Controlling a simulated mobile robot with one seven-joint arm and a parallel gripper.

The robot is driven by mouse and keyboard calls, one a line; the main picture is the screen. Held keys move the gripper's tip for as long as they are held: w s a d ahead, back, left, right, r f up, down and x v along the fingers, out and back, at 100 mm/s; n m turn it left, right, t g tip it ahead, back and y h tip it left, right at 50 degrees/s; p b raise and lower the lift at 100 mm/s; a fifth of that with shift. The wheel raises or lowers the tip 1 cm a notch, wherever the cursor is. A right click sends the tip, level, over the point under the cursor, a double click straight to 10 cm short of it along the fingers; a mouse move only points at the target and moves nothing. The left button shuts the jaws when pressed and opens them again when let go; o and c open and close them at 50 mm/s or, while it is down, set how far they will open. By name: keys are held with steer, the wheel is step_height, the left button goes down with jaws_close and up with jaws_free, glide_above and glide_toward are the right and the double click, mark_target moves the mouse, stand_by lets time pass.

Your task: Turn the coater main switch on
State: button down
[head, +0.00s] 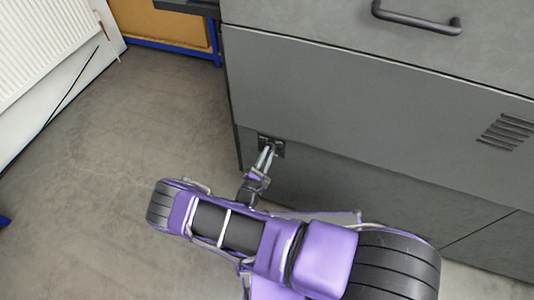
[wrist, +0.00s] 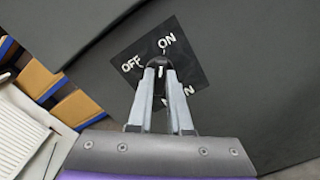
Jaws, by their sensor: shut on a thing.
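The main switch is a black square plate (wrist: 188,62) low on the grey coater's front, with white OFF and ON labels. A third label at its lower right is partly hidden by a finger. In the head view the plate (head: 263,139) sits near the coater's left edge. My gripper (wrist: 160,66) is shut on the dark switch knob (wrist: 157,61) at the plate's middle. The fingers hide much of the knob, so I cannot tell its exact setting. In the head view my gripper (head: 269,149) reaches the plate from below.
The grey coater (head: 350,80) fills the right side, with a dark handle (head: 416,20) and vent slots (head: 509,131). A white radiator (head: 45,45) stands at the upper left. An orange-and-blue rack (head: 165,28) is behind.

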steer(key=shift+m, duration=0.6)
steer(key=shift+f, duration=0.1)
steer(key=c, duration=0.8)
jaws_free()
steer(key=shift+c, duration=0.2)
steer(key=v, duration=1.7)
steer(key=shift+s+p, duration=0.25)
steer(key=shift+p, duration=0.15)
